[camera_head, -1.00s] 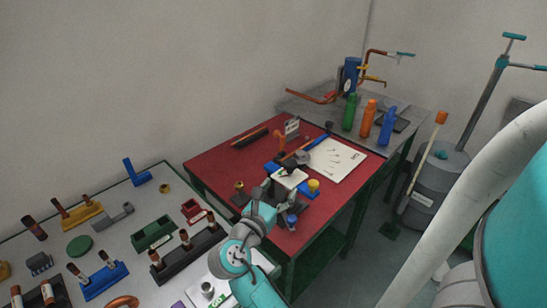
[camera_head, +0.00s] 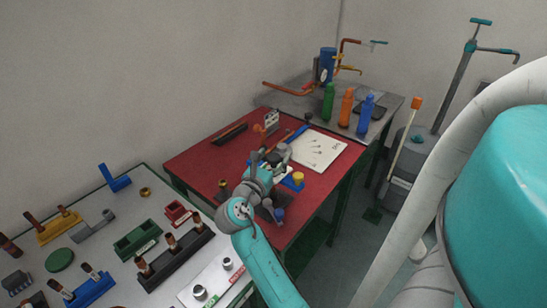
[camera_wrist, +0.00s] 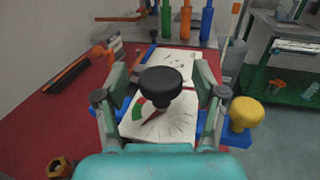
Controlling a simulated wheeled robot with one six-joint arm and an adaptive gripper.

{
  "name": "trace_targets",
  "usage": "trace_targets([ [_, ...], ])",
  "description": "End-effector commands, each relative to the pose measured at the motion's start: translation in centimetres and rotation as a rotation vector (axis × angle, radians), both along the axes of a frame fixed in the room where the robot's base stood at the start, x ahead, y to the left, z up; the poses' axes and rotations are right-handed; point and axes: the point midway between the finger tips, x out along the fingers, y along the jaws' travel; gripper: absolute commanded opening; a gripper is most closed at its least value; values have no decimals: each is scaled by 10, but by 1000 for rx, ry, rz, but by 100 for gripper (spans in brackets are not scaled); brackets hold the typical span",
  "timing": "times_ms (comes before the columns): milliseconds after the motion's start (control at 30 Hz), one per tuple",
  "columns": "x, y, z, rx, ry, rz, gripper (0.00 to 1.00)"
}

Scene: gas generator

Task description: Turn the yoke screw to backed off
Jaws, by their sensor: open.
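In the wrist view a black round knob (camera_wrist: 161,84), which I take as the yoke screw, stands above a white dial plate (camera_wrist: 160,127). The dial has a green and red band, and a red pointer shows below the knob. My gripper (camera_wrist: 161,76) is open, one finger left and one right of the knob, with gaps visible on both sides; I cannot tell whether the tips are at its height. In the head view my gripper (camera_head: 272,163) is over the red table and hides most of the dial and the knob.
A yellow knob (camera_wrist: 246,113) stands close to the right finger. The red table (camera_head: 205,165) also holds a white sheet (camera_head: 320,152) and a black and orange tool (camera_wrist: 76,74). Green, orange and blue bottles (camera_head: 328,102) stand behind. A fixture-covered grey table (camera_head: 85,260) is at left.

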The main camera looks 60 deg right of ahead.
Motion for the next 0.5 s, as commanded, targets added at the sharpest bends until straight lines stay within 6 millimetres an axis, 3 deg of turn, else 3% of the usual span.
trace_targets([
  [367,0,-7,0,0,0,0,70],
  [400,0,-7,0,0,0,0,67],
  [500,0,-7,0,0,0,0,42],
])
